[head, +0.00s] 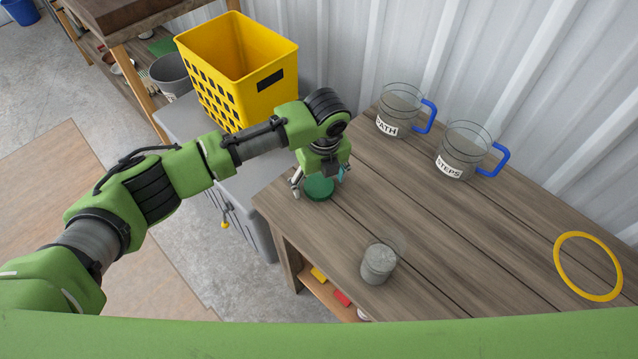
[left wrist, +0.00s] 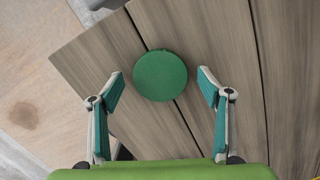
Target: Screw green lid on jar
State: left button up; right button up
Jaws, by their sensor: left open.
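The green lid (head: 319,188) lies flat on the wooden table near its left corner. In the left wrist view the lid (left wrist: 160,75) is a plain green disc, ahead of and between the fingertips. My left gripper (head: 318,184) is open above the lid, its fingers on either side; in the left wrist view both fingers (left wrist: 160,82) are spread wide and clear of the lid. The jar (head: 379,262) stands upright near the table's front edge, clear-walled with grey contents and no lid on it. My right gripper is not in view.
Two clear mugs with blue handles, labelled PATH (head: 398,112) and STEPS (head: 462,152), stand at the back by the wall. A yellow ring (head: 588,266) lies at the right. A yellow crate (head: 238,62) stands left of the table. The table middle is clear.

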aim_at(318, 185)
pick_arm(q)
jog(key=c, duration=0.8)
jog(key=shift+c, duration=0.2)
jog(key=shift+r, duration=0.1)
jog(key=shift+r, duration=0.2)
jog(key=r, duration=0.3)
jog(key=shift+s+r, duration=0.1)
jog(key=shift+s, duration=0.15)
jog(key=s+a+r+b, duration=0.1)
jog(key=s+a+r, duration=0.2)
jog(key=s+r, duration=0.6)
jog(key=s, duration=0.4)
jog(key=shift+s+r, duration=0.1)
